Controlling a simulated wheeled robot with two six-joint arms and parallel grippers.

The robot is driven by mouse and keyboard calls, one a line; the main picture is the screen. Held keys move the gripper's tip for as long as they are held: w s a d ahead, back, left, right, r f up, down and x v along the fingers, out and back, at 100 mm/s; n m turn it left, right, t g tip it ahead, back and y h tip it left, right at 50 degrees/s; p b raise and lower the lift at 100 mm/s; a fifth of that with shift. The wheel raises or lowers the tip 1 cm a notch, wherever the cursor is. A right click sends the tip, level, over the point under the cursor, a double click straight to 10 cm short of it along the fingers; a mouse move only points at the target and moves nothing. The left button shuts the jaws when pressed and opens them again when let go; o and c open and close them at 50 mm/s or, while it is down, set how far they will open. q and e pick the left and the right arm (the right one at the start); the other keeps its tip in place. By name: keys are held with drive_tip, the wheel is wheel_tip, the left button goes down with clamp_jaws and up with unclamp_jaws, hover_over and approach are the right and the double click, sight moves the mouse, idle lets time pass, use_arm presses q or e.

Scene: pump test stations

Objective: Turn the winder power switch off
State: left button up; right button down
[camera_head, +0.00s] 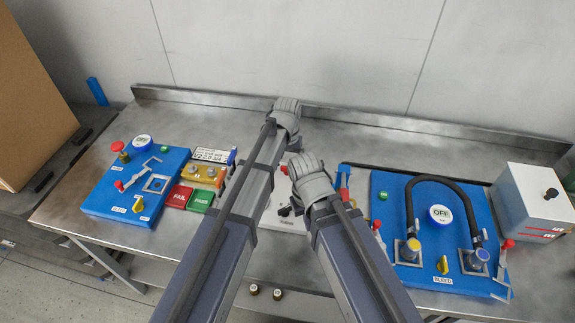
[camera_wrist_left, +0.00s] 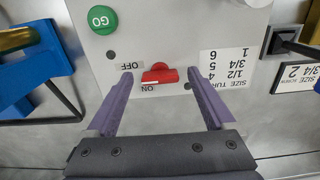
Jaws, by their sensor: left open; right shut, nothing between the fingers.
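The winder power switch is a small red switch (camera_wrist_left: 160,77) on a light grey panel (camera_wrist_left: 228,38) in the left wrist view. Its OFF and ON labels appear upside down. Its broad red part lies nearer the ON label; I cannot tell its setting for certain. My left gripper (camera_wrist_left: 160,73) is open, its two purple fingers on either side of the switch with gaps between. In the head view the switch is hidden by my arms. My right gripper (camera_head: 306,168) is above the middle of the bench, shut and empty, its fingertips not clear.
A green GO button (camera_wrist_left: 102,19) and a size label (camera_wrist_left: 224,69) sit near the switch. Blue pump stations stand left (camera_head: 112,201) and right (camera_head: 400,190) on the metal bench (camera_head: 215,122). A white box (camera_head: 530,205) stands far right. The back of the bench is clear.

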use_arm(q)
drive_tip(key=shift+r, duration=0.1)
wheel_tip(320, 180, up, 8)
drive_tip(key=p, duration=0.8)
use_arm(e)
wheel_tip(320, 180, up, 8)
use_arm(q)
drive_tip(key=shift+f, duration=0.2)
use_arm(e)
drive_tip(key=shift+f, duration=0.15)
use_arm(q)
drive_tip(key=s+a, duration=0.3)
drive_tip(key=s, duration=0.7)
drive_tip(key=s+a+m+y, duration=0.1)
drive_tip(key=s+a, duration=0.2)
drive_tip(key=s, duration=0.8)
drive_tip(key=shift+s, duration=0.1)
